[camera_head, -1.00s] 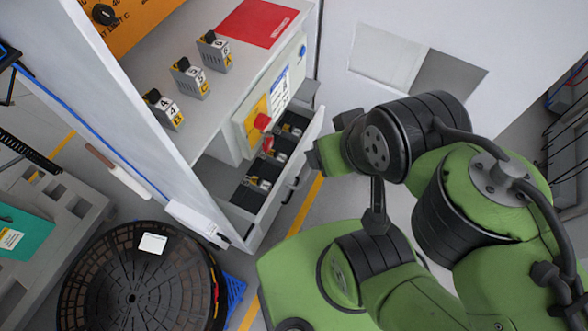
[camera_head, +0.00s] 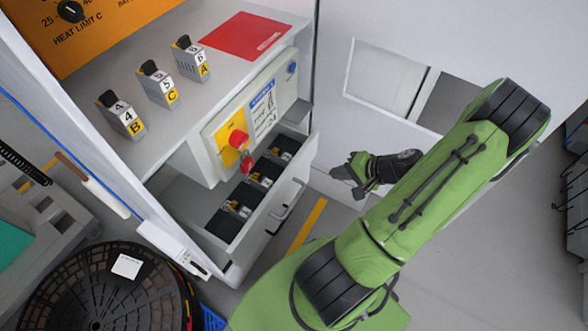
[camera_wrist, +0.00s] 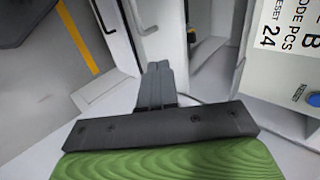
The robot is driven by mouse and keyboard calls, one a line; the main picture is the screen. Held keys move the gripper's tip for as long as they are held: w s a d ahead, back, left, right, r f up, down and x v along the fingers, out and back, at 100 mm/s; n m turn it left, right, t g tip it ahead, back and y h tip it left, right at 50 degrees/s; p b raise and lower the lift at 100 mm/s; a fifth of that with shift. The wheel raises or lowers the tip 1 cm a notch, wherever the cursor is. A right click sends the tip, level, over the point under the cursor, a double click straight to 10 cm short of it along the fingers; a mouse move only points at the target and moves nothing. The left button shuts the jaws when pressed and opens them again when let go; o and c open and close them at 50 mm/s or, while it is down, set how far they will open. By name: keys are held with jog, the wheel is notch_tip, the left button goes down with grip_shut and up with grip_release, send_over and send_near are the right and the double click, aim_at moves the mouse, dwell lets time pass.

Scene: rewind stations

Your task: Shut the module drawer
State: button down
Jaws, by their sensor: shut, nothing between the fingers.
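The module drawer (camera_head: 290,193) stands pulled out below the white cabinet's counter. Its white front carries handles, and its dark inside holds several small grey-and-yellow modules (camera_head: 262,178). My gripper (camera_head: 338,173) is to the right of the drawer front in the head view, with a visible gap between them there. In the wrist view, the fingers of my gripper (camera_wrist: 158,76) are together and empty, pointing toward the white drawer front (camera_wrist: 162,38). Contact with the front cannot be told in that view.
A control box (camera_head: 245,128) with a red knob sits above the drawer. Three numbered modules (camera_head: 160,83) and a red mat (camera_head: 245,35) are on the counter. A black round reel (camera_head: 105,295) stands at lower left. Floor with a yellow line (camera_head: 308,225) lies beside the drawer.

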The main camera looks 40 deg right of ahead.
aim_at(293, 169)
jog(key=b+x, duration=0.1)
jog(key=x, duration=0.3)
jog(key=w+r+b+x, duration=0.1)
jog(key=x, duration=0.3)
jog(key=a+r+b+x, duration=0.1)
jog(key=x, duration=0.3)
jog(key=shift+w+f, duration=0.2)
jog(key=shift+w, duration=0.5)
jog(key=shift+a+r, duration=0.1)
jog(key=w+a, duration=0.1)
jog(key=w, duration=0.3)
jog(key=w+a, duration=0.2)
jog(key=w, duration=0.2)
jog(key=w+a, duration=0.1)
jog(key=w, duration=0.3)
jog(key=shift+w+a, duration=0.15)
